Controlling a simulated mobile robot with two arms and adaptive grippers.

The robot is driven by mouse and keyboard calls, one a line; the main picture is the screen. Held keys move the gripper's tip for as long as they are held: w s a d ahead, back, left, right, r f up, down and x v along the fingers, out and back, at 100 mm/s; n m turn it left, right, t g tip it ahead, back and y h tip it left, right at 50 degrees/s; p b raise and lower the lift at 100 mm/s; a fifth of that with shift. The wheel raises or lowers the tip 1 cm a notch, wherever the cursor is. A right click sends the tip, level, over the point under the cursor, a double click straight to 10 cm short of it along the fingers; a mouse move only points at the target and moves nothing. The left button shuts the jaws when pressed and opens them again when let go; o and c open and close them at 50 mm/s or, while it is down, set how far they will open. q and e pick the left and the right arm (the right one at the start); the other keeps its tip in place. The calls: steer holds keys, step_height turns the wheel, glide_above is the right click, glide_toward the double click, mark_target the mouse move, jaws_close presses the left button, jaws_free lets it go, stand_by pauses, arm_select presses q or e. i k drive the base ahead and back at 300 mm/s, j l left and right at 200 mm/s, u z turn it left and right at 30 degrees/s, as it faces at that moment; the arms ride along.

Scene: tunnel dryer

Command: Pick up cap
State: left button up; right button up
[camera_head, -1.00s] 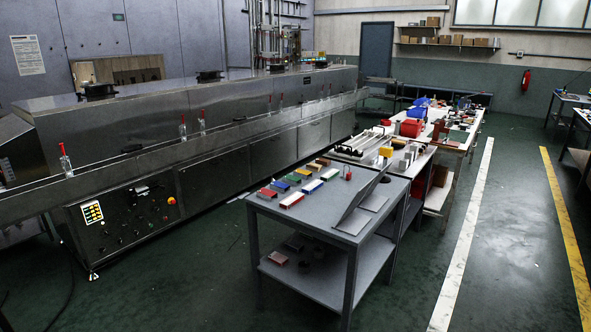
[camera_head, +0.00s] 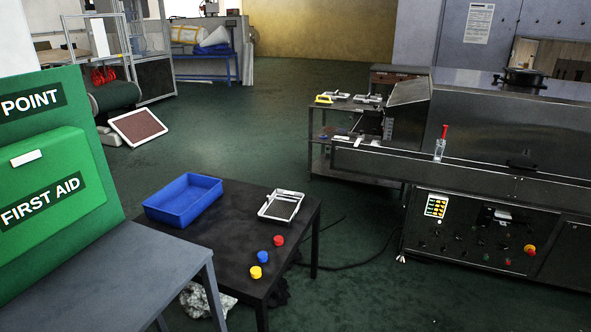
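Three round caps lie in a loose row on the dark low table (camera_head: 218,238). The red cap (camera_head: 279,240) is farthest back, the blue cap (camera_head: 262,257) is in the middle, and the yellow cap (camera_head: 256,272) is nearest the table's front edge. They lie apart from each other. Neither of my grippers shows in the head view.
A blue tray (camera_head: 160,213) and a small white-framed tray (camera_head: 266,211) stand on the dark table. A grey table (camera_head: 150,275) with a green first aid board (camera_head: 50,180) is at left. The tunnel dryer (camera_head: 485,205) stands at right. Green floor (camera_head: 290,115) is open behind the table.

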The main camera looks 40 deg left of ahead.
mark_target(262, 256)
steer(key=i+u, duration=0.3)
steer(key=i, duration=1.55)
steer(key=i+u, duration=0.3)
steer(key=i+l+u, duration=0.5)
steer(key=i+u, duration=0.15)
steer(key=i, duration=0.15)
steer(key=u, duration=2.05)
